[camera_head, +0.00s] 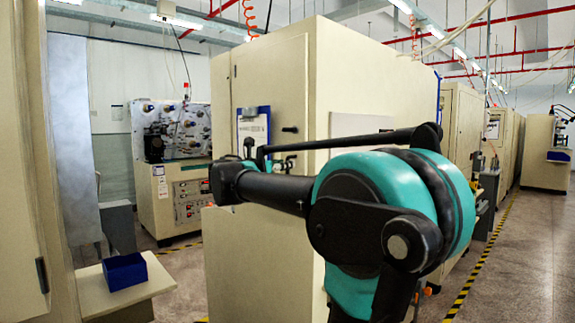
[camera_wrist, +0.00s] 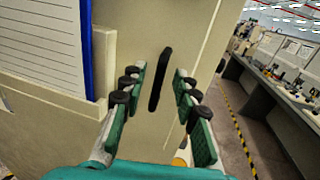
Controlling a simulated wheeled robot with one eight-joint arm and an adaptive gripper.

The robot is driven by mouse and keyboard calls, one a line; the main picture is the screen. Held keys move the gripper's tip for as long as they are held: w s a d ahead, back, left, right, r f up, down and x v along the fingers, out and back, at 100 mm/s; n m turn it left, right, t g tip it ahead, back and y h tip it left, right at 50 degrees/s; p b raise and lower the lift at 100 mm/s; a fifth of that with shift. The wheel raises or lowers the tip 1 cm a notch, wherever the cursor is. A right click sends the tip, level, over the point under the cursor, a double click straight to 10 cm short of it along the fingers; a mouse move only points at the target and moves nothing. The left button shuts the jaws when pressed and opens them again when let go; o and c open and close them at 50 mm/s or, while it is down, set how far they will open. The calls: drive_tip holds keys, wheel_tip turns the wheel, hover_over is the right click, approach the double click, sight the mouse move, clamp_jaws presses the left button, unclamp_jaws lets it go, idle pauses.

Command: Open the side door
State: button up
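The beige cabinet (camera_head: 365,75) stands in the middle of the head view, its door (camera_head: 285,75) on the front face. In the wrist view a black upright handle (camera_wrist: 161,79) sits on the beige door panel (camera_wrist: 140,45), close to its right edge. My gripper (camera_wrist: 159,84) is open, with one green-padded finger on each side of the handle. Gaps show between the handle and both fingers. In the head view my arm partly hides my gripper in front of the door. A small dark bar (camera_head: 290,129) shows on the door there; I cannot tell if it is the same handle.
A blue-edged paper holder (camera_wrist: 50,45) is on the door, left of the handle. A blue bin (camera_head: 125,271) rests on a ledge at the lower left. Another machine (camera_head: 172,160) stands behind. A long bench (camera_wrist: 275,95) and open floor lie to the right.

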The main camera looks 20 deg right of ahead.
drive_tip(key=shift+x, duration=1.4)
clamp_jaws()
